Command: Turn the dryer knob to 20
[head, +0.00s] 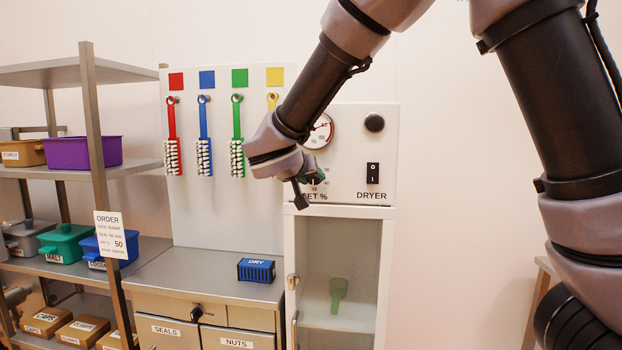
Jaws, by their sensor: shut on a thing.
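The dryer (385,150) is a white cabinet with a glass-fronted lower part, a round gauge (322,131) and a panel marked "SET %" and "DRYER". Its green set knob (320,177) shows only in part at the panel's left side, behind my gripper. My gripper (312,182) reaches in from above and is shut on the knob. The wrist hides much of the scale, so the knob's setting cannot be read.
A black rocker switch (372,173) and a black round button (374,123) sit right of the knob. A green scoop-like item (338,292) is inside the cabinet. Hanging brushes (171,150) are at left. A blue "DRY" box (256,270) stands on the counter (190,272).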

